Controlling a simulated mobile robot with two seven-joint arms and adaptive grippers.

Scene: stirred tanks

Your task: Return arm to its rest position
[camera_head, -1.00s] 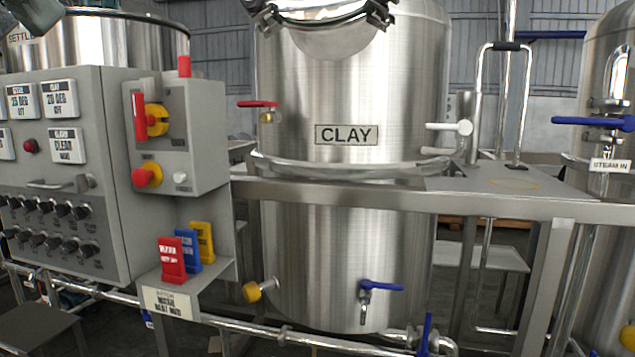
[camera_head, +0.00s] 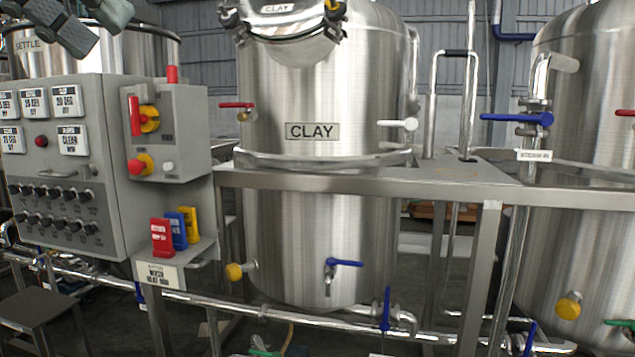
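My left gripper (camera_head: 93,24) is at the top left corner of the head view, in front of the tank marked SETTLE (camera_head: 150,60) and above the grey control panel (camera_head: 95,165). Its two dark grey finger pads stand apart with nothing seen between them, so it looks open and empty. Part of it is cut off by the picture's edge. My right gripper and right arm are not in view.
The steel CLAY tank (camera_head: 320,100) stands in the middle behind a steel frame rail (camera_head: 330,181). Another tank (camera_head: 590,100) with a blue-handled valve (camera_head: 520,118) is at right. Red, blue and yellow tags (camera_head: 175,232) stand on a small shelf below the switch box.

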